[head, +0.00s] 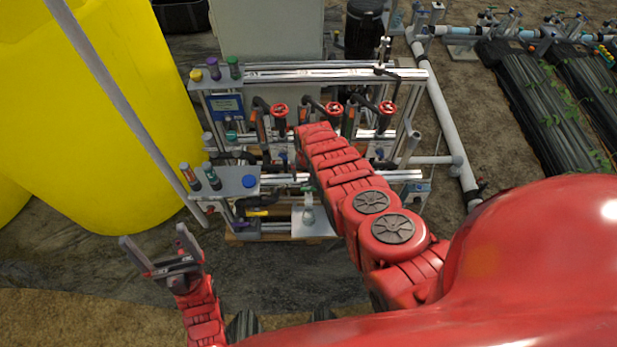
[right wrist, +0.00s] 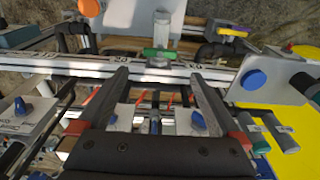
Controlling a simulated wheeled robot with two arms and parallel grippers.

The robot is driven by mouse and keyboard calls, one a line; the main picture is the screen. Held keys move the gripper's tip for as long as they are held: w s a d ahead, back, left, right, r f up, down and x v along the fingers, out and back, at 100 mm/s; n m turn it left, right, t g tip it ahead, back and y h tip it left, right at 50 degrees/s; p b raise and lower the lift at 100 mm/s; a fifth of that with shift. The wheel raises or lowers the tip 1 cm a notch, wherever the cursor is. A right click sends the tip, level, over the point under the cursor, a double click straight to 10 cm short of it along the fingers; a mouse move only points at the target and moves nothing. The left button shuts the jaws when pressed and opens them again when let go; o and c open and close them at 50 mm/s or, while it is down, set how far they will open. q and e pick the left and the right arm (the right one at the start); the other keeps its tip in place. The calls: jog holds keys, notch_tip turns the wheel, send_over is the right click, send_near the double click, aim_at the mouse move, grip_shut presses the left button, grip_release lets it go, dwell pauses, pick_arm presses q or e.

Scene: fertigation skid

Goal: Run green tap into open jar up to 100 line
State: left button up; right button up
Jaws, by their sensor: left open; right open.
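A green tap handle (right wrist: 162,54) sits on the metal rail in the right wrist view, a little beyond my right fingertips. The clear jar (head: 308,213) stands on a white plate (head: 325,228) low at the front of the skid. It also shows beyond the tap in the right wrist view (right wrist: 161,27). Its 100 line and liquid level are too small to tell. My right gripper (right wrist: 158,73) is open and empty, with one finger on each side of the view's middle. In the head view my right arm hides it. My left gripper (head: 152,243) is open and empty, left of the skid.
Red valve wheels (head: 333,108) line the skid's upper level. A blue cap (head: 250,181) and dark bottles (head: 212,176) sit on a side shelf. Blue knobs (right wrist: 198,120) lie below my right fingers. A yellow tank (head: 110,130) stands left. Bare ground lies in front.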

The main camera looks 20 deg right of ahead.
aim_at(309, 188)
jog(key=f+b, duration=0.6)
jog(key=b, duration=0.1)
jog(key=w+f+b, duration=0.1)
jog(key=f+b, duration=0.2)
jog(key=f, duration=0.1)
jog(key=shift+w+d, duration=0.1)
jog(key=shift+d, duration=0.1)
jog(key=shift+r, duration=0.1)
